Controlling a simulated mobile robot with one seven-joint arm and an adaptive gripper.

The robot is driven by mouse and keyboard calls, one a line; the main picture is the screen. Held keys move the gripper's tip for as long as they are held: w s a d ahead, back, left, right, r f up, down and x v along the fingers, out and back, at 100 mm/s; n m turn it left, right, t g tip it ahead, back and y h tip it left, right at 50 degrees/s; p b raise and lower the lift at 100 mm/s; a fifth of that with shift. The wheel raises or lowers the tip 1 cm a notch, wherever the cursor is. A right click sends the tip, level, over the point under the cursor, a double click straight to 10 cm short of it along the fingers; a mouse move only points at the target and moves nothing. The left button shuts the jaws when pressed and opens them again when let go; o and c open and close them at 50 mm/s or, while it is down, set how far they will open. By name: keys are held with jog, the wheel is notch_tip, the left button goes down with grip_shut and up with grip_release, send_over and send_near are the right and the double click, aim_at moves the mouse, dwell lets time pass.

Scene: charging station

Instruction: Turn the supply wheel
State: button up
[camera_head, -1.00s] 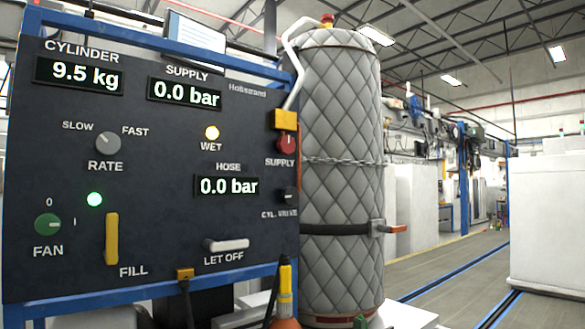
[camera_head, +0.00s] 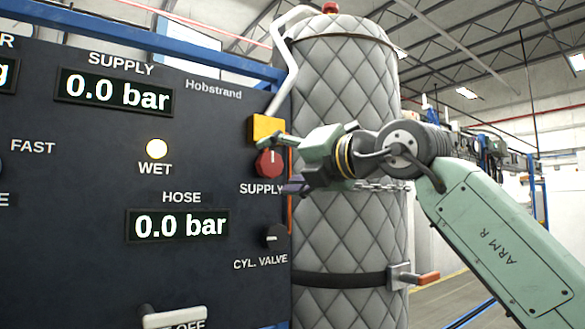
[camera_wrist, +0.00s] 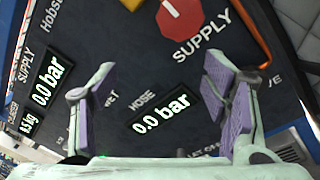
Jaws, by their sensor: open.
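The supply wheel (camera_head: 268,163) is a red knob with a pale mark pointing up, on the dark panel above the word SUPPLY. It also shows at the top of the wrist view (camera_wrist: 181,17), turned in the picture. My gripper (camera_head: 278,164) is open, just right of the wheel in the head view, with one finger above and one below. In the wrist view my gripper (camera_wrist: 158,68) has its two purple-padded fingers spread apart with nothing between them. The wheel lies beyond the fingertips there, and I see no contact.
The supply display (camera_head: 117,93) and hose display (camera_head: 178,225) both read 0.0 bar. The cylinder valve knob (camera_head: 275,236) sits below the wheel. A quilted grey tank (camera_head: 345,95) with a chain stands close behind my gripper.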

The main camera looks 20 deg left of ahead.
aim_at(271, 166)
jog(key=shift+m+t+h, duration=0.5)
jog(key=shift+t+h, duration=0.1)
jog(key=shift+h, duration=0.1)
jog(key=w+a+p, duration=0.1)
jog(key=w, duration=0.1)
jog(key=w+a+p, duration=0.1)
jog(key=w+a, duration=0.1)
jog(key=w, duration=0.1)
jog(key=w+a+r+p, duration=0.1)
jog(key=w+a+p, duration=0.1)
jog(key=shift+w, duration=0.4)
jog(key=shift+w+a+f, duration=0.1)
jog(key=shift+w+a, duration=0.3)
jog(key=shift+c, duration=0.4)
jog(key=c, duration=1.1)
